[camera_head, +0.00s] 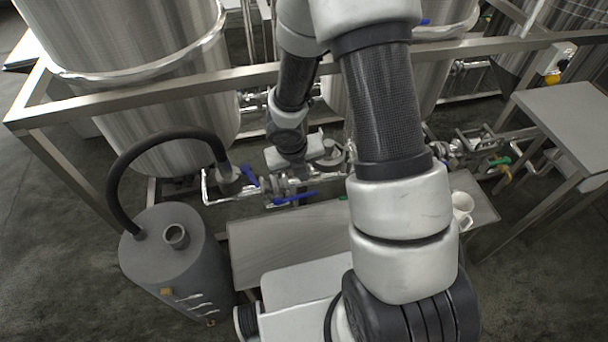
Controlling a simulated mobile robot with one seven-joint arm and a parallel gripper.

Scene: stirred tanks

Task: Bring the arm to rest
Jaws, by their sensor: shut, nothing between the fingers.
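My arm (400,215) rises from the lower right of the view, bends beyond the top edge and comes down again near the middle. My gripper (293,168) is at the end of this descending part, in front of the pipes and valves under the tanks. It is shut and empty. Its fingertips are small and hard to make out against the pipework.
Steel tanks (130,40) stand behind a metal frame rail (150,95). Blue-handled valves (295,198) sit close to my gripper. A grey canister (165,255) with a black hose (125,170) stands left. A white mug (462,208) is on the low table (270,240). A bench (570,115) stands right.

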